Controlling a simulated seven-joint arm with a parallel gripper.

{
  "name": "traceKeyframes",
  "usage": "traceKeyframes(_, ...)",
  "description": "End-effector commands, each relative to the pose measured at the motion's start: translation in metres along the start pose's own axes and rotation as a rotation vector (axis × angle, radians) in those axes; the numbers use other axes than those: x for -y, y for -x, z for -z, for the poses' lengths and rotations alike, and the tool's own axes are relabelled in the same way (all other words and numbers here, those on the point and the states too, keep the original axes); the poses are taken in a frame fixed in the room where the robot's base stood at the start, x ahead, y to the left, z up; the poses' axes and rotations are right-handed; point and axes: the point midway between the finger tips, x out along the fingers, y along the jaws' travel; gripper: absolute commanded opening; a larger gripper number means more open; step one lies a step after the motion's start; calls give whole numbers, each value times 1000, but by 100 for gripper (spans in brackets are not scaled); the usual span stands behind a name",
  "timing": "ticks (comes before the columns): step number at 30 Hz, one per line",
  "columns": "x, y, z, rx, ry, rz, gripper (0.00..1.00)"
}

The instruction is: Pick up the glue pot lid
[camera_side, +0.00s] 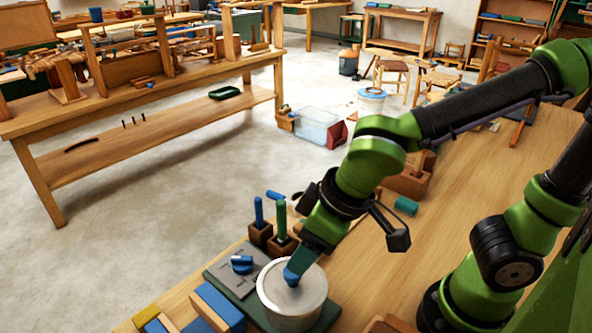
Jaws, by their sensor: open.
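The glue pot (291,318) is a round silver pot on a dark green board at the bottom centre. Its pale, flat lid (312,283) lies on top. A small blue piece at the lid's middle is partly covered by my gripper, and I cannot tell whether it is the lid's knob or a fingertip. My gripper (294,271) points down at the lid's middle, its jaws open around or just above that spot. The arm hides the view between the fingers, and whether they touch the lid cannot be told.
A grey plate with a blue knob-like piece (241,263) lies left of the pot. Blue and green handles stand in wooden blocks (261,233) behind it. Blue and yellow blocks (218,306) lie front left. The bench top (395,270) right of the pot is largely clear.

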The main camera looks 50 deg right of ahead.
Motion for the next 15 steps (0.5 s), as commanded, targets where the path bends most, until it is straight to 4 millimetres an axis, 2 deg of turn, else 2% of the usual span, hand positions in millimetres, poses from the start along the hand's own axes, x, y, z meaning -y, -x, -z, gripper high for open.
traceKeyframes(7,1,-19,-1,4,-1,0,62)
traceKeyframes(15,4,-57,-2,4,-1,0,62)
